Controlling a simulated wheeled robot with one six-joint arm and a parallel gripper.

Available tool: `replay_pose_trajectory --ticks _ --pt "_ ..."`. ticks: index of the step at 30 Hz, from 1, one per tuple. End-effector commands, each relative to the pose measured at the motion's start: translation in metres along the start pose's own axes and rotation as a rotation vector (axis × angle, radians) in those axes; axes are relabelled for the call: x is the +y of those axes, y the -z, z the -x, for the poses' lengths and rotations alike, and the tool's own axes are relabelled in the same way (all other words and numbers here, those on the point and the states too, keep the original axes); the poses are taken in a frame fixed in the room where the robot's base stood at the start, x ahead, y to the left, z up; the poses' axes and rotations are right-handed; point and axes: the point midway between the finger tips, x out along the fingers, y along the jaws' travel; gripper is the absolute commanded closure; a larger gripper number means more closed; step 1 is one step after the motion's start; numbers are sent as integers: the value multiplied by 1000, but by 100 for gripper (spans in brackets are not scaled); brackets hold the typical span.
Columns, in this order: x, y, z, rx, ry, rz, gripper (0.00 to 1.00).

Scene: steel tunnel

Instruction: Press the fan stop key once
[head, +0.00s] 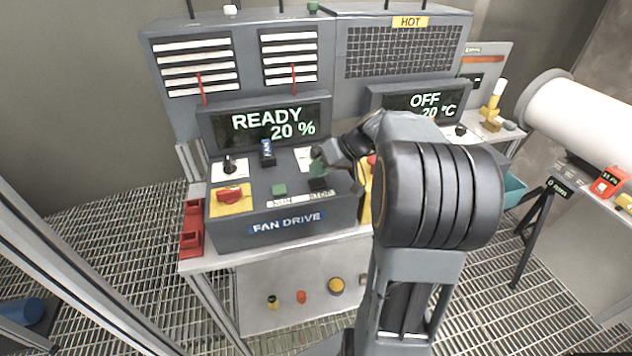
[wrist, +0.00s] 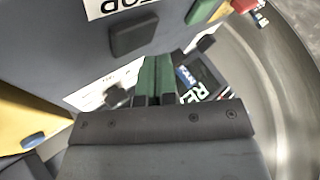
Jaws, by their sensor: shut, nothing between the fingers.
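The fan drive console (head: 285,225) stands on a bench, its screen (head: 268,125) reading READY 20 %. The stop key is a dark square key (head: 318,184) above the STOP label on the console's sloped front. In the wrist view the stop key (wrist: 134,36) is unobstructed, beside its upside-down label. My gripper (head: 317,156) has green fingers and is shut and empty. In the head view it is just above the stop key. In the wrist view its fingertips (wrist: 157,62) are close to the key but not over it; the exact gap is unclear.
The green run key (head: 279,190) is just left of the stop key. A red switch on a yellow plate (head: 231,197), a black knob (head: 229,165) and a blue-marked lever (head: 267,153) are also on the console. A second screen (head: 425,103) reads OFF 20 °C.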

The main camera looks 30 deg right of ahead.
Motion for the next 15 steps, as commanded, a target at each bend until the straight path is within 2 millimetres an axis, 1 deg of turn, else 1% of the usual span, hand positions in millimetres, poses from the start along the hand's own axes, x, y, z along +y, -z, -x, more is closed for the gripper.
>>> replay_pose_trajectory --ticks 8,15 --pt "-1 2 2 0 0 0 100" --pt "-10 11 15 1 -1 1 100"
